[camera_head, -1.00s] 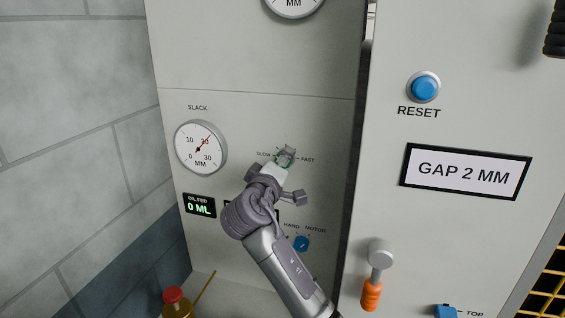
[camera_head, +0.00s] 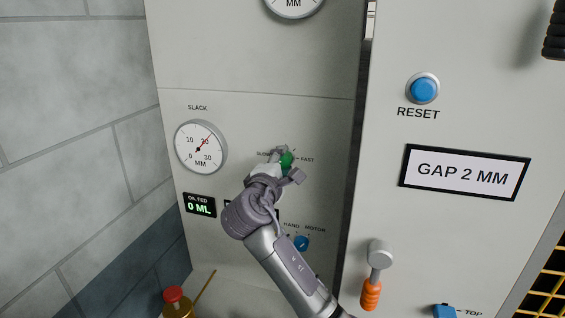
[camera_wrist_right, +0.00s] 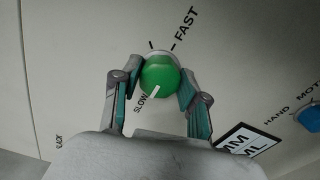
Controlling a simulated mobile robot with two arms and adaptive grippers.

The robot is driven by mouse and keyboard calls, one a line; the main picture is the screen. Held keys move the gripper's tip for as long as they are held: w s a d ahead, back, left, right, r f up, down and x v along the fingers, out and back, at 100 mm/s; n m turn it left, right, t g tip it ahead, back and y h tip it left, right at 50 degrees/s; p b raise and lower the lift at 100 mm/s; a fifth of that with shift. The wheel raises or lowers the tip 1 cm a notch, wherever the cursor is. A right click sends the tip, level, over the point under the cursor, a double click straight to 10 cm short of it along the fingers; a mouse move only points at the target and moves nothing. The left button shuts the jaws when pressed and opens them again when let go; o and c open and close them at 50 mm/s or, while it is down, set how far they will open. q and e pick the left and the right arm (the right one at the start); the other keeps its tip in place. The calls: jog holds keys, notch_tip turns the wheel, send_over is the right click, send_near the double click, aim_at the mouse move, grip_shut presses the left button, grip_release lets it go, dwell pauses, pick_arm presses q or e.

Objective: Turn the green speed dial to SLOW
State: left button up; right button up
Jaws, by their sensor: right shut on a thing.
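The green speed dial (camera_head: 287,160) is on the pale panel between the SLOW and FAST labels. In the right wrist view the dial (camera_wrist_right: 159,73) faces me, and its white pointer line points down-left toward the SLOW label. My right gripper (camera_head: 280,158) is at the dial. In the wrist view its two fingers (camera_wrist_right: 160,78) are on either side of the dial and shut on it. The gripper partly hides the dial and the SLOW label in the head view. My left gripper is not in view.
The SLACK gauge (camera_head: 201,147) is to the left, with the OIL FED display (camera_head: 199,205) below. The RESET button (camera_head: 423,88) and orange-handled lever (camera_head: 371,292) are on the right panel.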

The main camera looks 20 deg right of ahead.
jog(key=shift+f, duration=0.1)
dwell(0.4)
jog(key=o, duration=1.1)
jog(key=v, duration=1.2)
jog(key=shift+a, duration=0.1)
